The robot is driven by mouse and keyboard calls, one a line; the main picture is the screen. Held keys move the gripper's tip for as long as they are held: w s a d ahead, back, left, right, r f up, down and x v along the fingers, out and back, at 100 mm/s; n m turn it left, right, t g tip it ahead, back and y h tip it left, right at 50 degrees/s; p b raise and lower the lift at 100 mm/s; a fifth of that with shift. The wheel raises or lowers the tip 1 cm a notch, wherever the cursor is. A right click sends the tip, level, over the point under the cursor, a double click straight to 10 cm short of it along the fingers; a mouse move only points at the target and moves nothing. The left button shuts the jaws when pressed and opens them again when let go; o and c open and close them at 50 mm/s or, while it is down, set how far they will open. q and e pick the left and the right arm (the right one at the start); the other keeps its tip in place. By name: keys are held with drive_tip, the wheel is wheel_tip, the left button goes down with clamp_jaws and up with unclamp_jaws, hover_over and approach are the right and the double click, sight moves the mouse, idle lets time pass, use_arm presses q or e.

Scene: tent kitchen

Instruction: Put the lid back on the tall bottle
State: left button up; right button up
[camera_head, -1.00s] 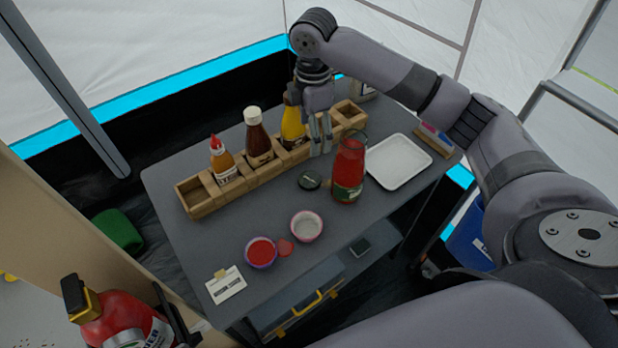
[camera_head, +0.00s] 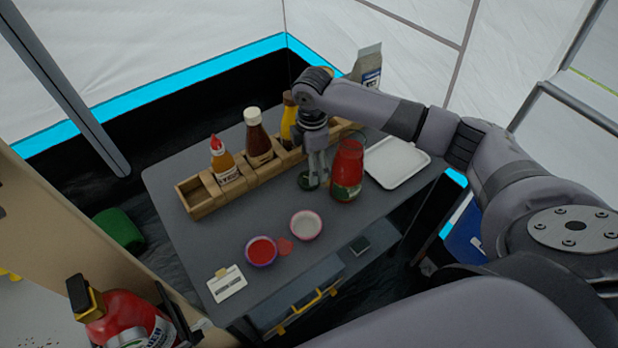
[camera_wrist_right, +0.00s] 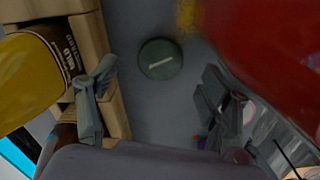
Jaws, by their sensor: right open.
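The tall bottle (camera_head: 348,172), clear glass with red contents and a green label, stands upright on the grey table; no cap shows on it. It fills the upper right of the wrist view (camera_wrist_right: 275,40), blurred and close. A round dark green lid (camera_head: 308,181) lies flat on the table just left of the bottle. In the wrist view the lid (camera_wrist_right: 160,60) lies ahead of and between the spread fingers, apart from both. My right gripper (camera_head: 317,178) is open and empty, pointing down above the lid, partly hiding it. My left gripper is not in view.
A wooden rack (camera_head: 204,197) with sauce bottles, including a yellow mustard bottle (camera_head: 289,120), runs close behind my gripper. A white tray (camera_head: 398,162) lies right of the tall bottle. Two small bowls, one with red sauce (camera_head: 261,251) and one pale (camera_head: 305,225), stand in front.

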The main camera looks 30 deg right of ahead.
wheel_tip(320, 180, down, 5)
drive_tip(key=shift+s+a+r+p, duration=0.1)
drive_tip(key=shift+p, duration=0.25)
drive_tip(key=shift+c, duration=0.3)
drive_tip(key=c, duration=0.8)
